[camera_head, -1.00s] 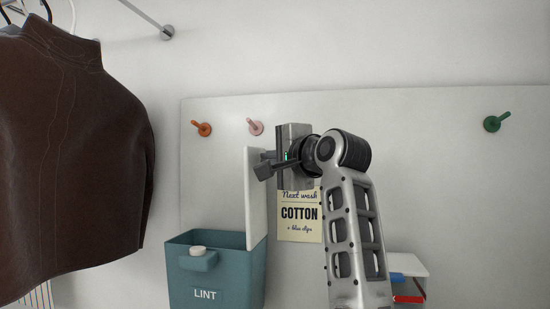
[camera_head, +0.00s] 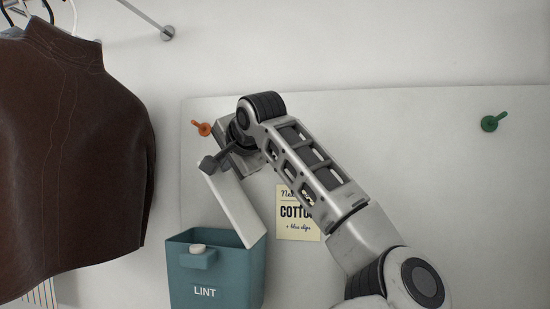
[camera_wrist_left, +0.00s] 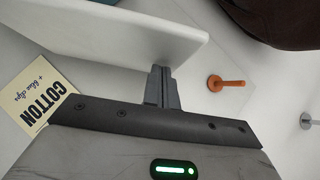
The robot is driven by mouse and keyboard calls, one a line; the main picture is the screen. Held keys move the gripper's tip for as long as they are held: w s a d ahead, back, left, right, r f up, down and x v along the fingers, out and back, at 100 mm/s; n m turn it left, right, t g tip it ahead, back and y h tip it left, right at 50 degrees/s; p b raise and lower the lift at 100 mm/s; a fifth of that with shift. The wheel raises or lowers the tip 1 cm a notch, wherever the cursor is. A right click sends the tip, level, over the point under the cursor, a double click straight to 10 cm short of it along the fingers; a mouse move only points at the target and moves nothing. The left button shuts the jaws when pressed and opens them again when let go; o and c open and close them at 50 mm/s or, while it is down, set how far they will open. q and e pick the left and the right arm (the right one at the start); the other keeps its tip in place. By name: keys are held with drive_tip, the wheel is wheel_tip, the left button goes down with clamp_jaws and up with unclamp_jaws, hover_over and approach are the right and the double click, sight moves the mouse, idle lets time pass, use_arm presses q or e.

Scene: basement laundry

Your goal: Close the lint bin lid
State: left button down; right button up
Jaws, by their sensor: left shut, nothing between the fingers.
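The teal lint bin (camera_head: 211,280) stands at the lower middle of the head view, labelled LINT, with a pale knob on its front catch. Its white lid (camera_head: 236,208) is hinged at the bin's right side and leans left at a steep tilt, partly open. My left gripper (camera_head: 208,164) is shut and empty at the lid's upper end, its fingers at or against the lid; exact contact is hard to tell. In the left wrist view the shut fingers (camera_wrist_left: 161,86) lie at the edge of the lid (camera_wrist_left: 110,35). My right gripper is not in view.
A brown jacket (camera_head: 75,160) hangs at the left. An orange peg (camera_head: 201,128) and a green peg (camera_head: 494,122) are on the white board (camera_head: 430,180). A COTTON note (camera_head: 293,222) is partly behind my arm.

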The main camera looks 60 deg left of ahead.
use_arm(q)
drive_tip(key=s+a+f+n+t+h, duration=0.2)
drive_tip(key=s+a+f+h, duration=0.1)
drive_tip(key=f, duration=0.3)
drive_tip(key=s+a+f+n+t+h, duration=0.3)
drive_tip(key=s+a+f+h, duration=0.1)
drive_tip(key=f, duration=0.2)
drive_tip(key=shift+a+f, duration=0.25)
drive_tip(key=shift+a, duration=0.05)
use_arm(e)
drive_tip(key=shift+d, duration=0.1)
use_arm(q)
drive_tip(key=shift+f, duration=0.1)
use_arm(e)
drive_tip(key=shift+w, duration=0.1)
use_arm(q)
drive_tip(key=shift+d, duration=0.1)
drive_tip(key=s+d+r, duration=0.2)
drive_tip(key=r, duration=0.3)
drive_tip(key=s+d+r+p, duration=0.1)
drive_tip(key=s+d+r, duration=0.1)
drive_tip(key=r, duration=0.4)
drive_tip(key=shift+s+d+r+p, duration=0.25)
drive_tip(key=shift+s+d+p, duration=0.1)
drive_tip(key=shift+d, duration=0.45)
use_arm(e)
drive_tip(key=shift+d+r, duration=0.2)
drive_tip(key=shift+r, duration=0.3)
